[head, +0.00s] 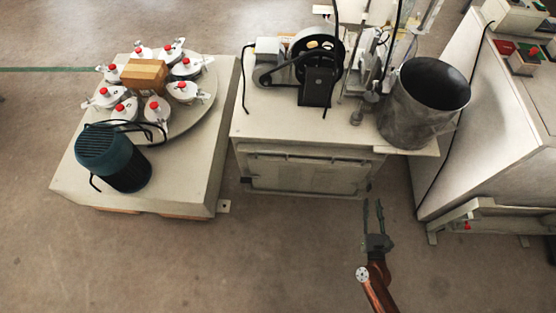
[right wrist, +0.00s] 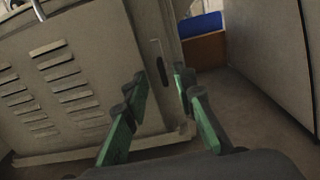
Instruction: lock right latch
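The machine cabinet (head: 300,174) stands at the centre of the head view, with a front panel below its worktop. A small dark fitting (head: 368,187) at the panel's lower right edge may be the right latch; it is too small to tell its state. My right gripper (head: 373,203) is open and empty, in front of the cabinet's lower right corner. In the right wrist view its green fingers (right wrist: 162,82) are apart, with a thin bent metal piece (right wrist: 158,60) on the cabinet edge beyond them. I cannot tell whether they touch anything. My left gripper is not in view.
A grey machine (head: 490,130) stands to the right, across a narrow floor gap. A metal bucket (head: 425,100) sits at the worktop's right end. A turntable bench with a teal motor (head: 112,160) stands at left. The front floor (head: 270,260) is clear.

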